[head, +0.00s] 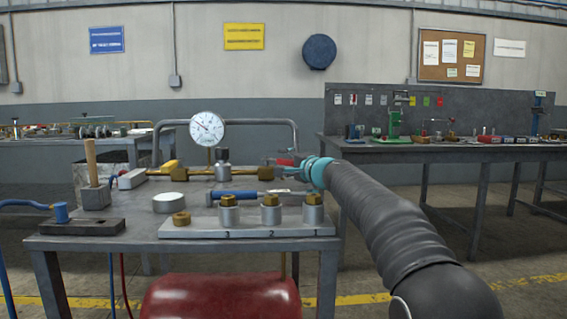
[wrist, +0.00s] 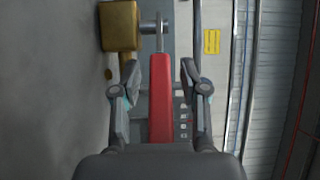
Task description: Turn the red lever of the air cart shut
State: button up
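The air cart (head: 110,243) stands in front of me with a pressure gauge (head: 207,129) and brass pipework on its top. The red lever (wrist: 160,98) runs lengthwise between the two fingers of my gripper (wrist: 160,85) in the wrist view, with a gap on each side. A brass block (wrist: 119,26) sits beside the lever's far end. In the head view a small part of the red lever (head: 285,162) shows beside my gripper (head: 284,171), at the right end of the pipework. My arm hides what lies behind it.
A plate with numbered fittings (head: 240,229), a blue-handled tool (head: 247,195), a round white-topped piece (head: 168,203) and a wooden-handled block (head: 95,195) are on the cart top. A red tank (head: 220,296) is below. A bench (head: 440,148) stands behind on the right.

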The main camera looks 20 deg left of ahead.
jog(key=shift+d, duration=0.15)
jog(key=v, duration=1.1)
jog(key=shift+s+d, duration=0.25)
jog(key=shift+s, duration=0.1)
